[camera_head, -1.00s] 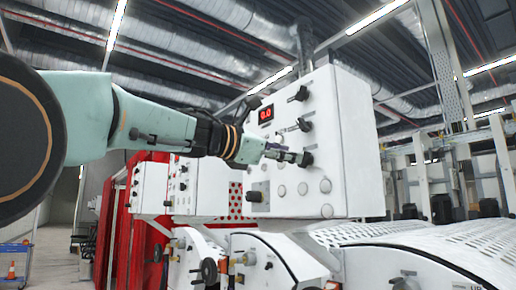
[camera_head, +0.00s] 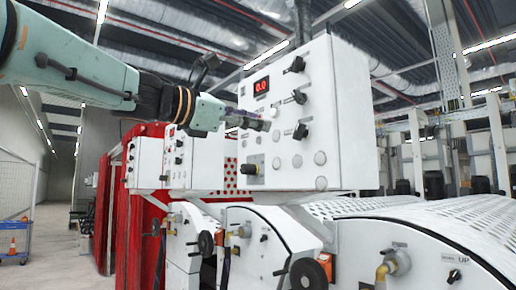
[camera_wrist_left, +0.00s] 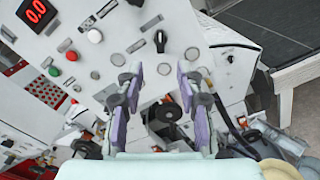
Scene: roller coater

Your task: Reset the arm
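My left arm comes in from the left in the head view. Its gripper (camera_head: 262,124) is in front of the white control panel (camera_head: 345,125), a little left of the lowest of three black knobs (camera_head: 300,131). In the left wrist view the two purple-padded fingers of the left gripper (camera_wrist_left: 160,100) are apart with nothing between them. The panel's red display (camera_head: 261,86) reads 0.0. It also shows in the left wrist view as a red display (camera_wrist_left: 37,10) at the top left. My right gripper is in neither view.
A black knob (camera_head: 253,169) sticks out low on the panel. White machine covers (camera_head: 435,225) stand below and right. Handwheels (camera_head: 206,243) and a brass fitting (camera_head: 393,264) project lower down. A red frame (camera_head: 130,200) stands behind the arm. The aisle at left holds a blue cart (camera_head: 15,249).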

